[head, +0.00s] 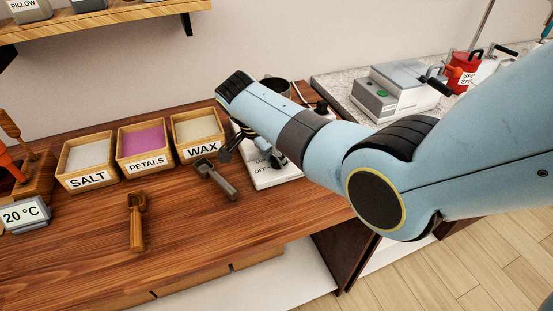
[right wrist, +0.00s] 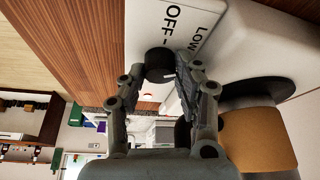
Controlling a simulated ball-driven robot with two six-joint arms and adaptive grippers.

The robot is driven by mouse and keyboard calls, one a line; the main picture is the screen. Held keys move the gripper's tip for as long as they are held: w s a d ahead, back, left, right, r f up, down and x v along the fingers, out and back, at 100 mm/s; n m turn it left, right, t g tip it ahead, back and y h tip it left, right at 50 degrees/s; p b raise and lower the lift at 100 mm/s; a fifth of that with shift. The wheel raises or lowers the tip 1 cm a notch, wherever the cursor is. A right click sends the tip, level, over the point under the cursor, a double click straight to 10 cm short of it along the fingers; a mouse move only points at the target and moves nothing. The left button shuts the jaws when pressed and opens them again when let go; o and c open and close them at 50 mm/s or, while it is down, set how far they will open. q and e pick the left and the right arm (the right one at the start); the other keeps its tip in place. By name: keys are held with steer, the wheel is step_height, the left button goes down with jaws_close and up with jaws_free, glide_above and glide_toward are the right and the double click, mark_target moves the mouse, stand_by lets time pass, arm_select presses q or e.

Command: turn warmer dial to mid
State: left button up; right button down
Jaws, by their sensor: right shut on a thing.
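The warmer (head: 270,182) is a white box on the wooden bench, largely hidden behind my right arm in the head view. Its face with "OFF" and "LOW" lettering also shows in the right wrist view (right wrist: 150,20). The dial (right wrist: 160,62) is a short dark knob beside the "OFF" label in the right wrist view. My right gripper (right wrist: 160,80) is shut on the dial, with one finger on each side. In the head view the right gripper (head: 257,148) is partly covered by my arm. The dial's pointer cannot be made out. My left gripper is not in view.
Wooden trays of salt (head: 88,160), petals (head: 143,145) and wax (head: 197,132) stand left of the warmer. A dark scoop (head: 217,180) and a wooden scoop (head: 138,222) lie in front. A tan cylinder (right wrist: 255,140) and dark disc (right wrist: 258,92) are close beside the gripper.

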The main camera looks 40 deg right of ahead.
steer(key=m+b, duration=0.1)
steer(key=m, duration=0.1)
steer(key=m+g+b, duration=0.1)
steer(key=m, duration=0.1)
steer(key=shift+w+m+g+y, duration=0.1)
steer(key=shift+m+g+y, duration=0.2)
steer(key=shift+m, duration=0.1)
steer(key=shift+b, duration=0.3)
steer(key=c, duration=1)
jaws_free()
steer(key=shift+o, duration=0.3)
steer(key=shift+r, duration=0.1)
steer(key=v, duration=0.7)
steer(key=shift+a+r, duration=0.2)
steer(key=shift+r, duration=0.15)
